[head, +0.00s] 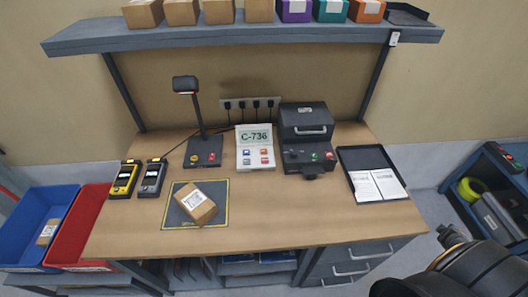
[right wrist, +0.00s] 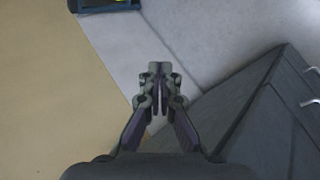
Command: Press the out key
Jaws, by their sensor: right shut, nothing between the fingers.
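A white panel (head: 256,148) with a display reading C-736 stands at the back middle of the table. Below its display are several small coloured keys (head: 256,157), blue and red among them. Their lettering is too small to read, so I cannot tell which is the out key. My right arm shows at the lower right of the head view, away from the panel and beyond the table's right end. In the right wrist view my right gripper (right wrist: 158,72) is shut and empty, over the floor beside a dark cabinet. My left gripper is not in view.
A lamp stand (head: 204,152) with buttons is left of the panel; a black printer-like machine (head: 305,125) is right of it. A carton (head: 196,203) lies on the mat. Two scanners (head: 125,180) stand left, a paper tray (head: 350,160) right. A shelf (head: 240,37) spans above.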

